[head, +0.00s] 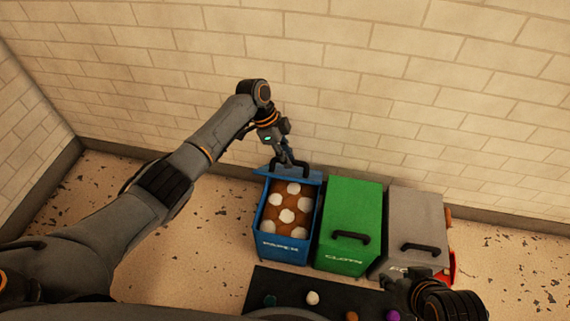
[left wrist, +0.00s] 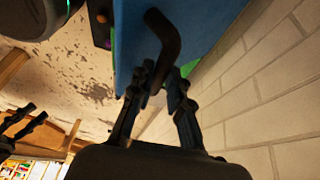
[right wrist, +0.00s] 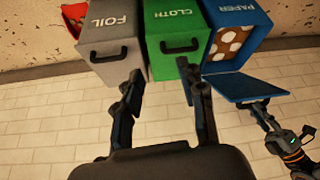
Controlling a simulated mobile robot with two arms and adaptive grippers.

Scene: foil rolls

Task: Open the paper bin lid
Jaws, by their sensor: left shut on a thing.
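The blue paper bin (head: 284,251) stands at the left of a row of bins. Its lid (head: 263,172) is swung up and back toward the wall, and the bin's inside, brown with white round patches, shows. My left gripper (head: 291,162) is shut on the black lid handle (left wrist: 166,40) at the back of the bin. The left wrist view shows the fingers closed around that handle on the blue lid (left wrist: 200,22). In the right wrist view the lid (right wrist: 248,88) also stands open. My right gripper (right wrist: 163,92) is open and empty, in front of the other bins.
The green cloth bin (head: 350,205) and the grey foil bin (head: 416,215) stand to the right, lids shut. A red thing (head: 452,265) shows beside the foil bin. A dark mat (head: 258,290) with several small coloured items lies in front. A brick wall (head: 350,90) is close behind.

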